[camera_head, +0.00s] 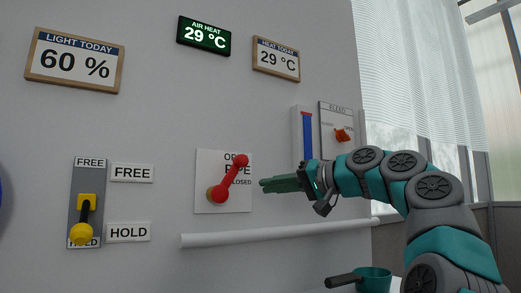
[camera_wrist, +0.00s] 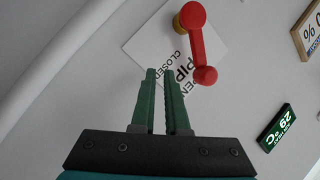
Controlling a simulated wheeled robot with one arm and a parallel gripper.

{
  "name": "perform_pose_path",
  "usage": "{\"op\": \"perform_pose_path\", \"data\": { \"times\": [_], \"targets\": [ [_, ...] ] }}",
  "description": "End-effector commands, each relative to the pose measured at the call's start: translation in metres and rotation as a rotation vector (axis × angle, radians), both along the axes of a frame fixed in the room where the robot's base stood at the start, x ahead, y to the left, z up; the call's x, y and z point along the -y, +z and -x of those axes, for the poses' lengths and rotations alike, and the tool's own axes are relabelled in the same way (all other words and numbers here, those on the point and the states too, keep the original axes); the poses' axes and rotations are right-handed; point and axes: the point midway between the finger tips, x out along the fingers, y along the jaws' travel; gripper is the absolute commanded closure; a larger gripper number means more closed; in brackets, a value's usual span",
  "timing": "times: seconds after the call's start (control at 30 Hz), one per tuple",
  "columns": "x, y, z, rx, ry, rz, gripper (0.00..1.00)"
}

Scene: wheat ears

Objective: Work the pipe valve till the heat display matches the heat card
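The pipe valve is a red lever (camera_head: 230,178) on a white plate (camera_head: 205,165) on the wall, its knob tilted up and to the right. The plate's words, including PIPE and CLOSED, are partly covered by the lever. The lever also shows in the wrist view (camera_wrist: 198,45). The green heat display (camera_head: 204,36) reads AIR HEAT 29 °C. The wood-framed heat card (camera_head: 276,59) reads HEAT TODAY 29 °C. My gripper (camera_head: 264,185) is right of the lever, apart from it. In the wrist view its fingers (camera_wrist: 160,72) are empty with a narrow gap between them.
A white pipe (camera_head: 270,234) runs along the wall below. A yellow FREE/HOLD lever (camera_head: 84,218) sits left, its knob at HOLD. A LIGHT TODAY 60 % card (camera_head: 75,84) hangs above. A BLEED panel (camera_head: 342,110) and a teal pan (camera_head: 372,280) are right.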

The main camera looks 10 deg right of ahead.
Motion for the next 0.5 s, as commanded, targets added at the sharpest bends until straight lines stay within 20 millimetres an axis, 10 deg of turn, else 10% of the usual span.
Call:
{"op": "perform_pose_path", "data": {
  "times": [0.23, 0.5],
  "targets": [
    [0.068, 0.007, 0.007, -0.422, 0.243, -0.590, 1.00],
    [0.097, 0.008, 0.022, -0.569, 0.357, -0.788, 1.00]
  ]
}}
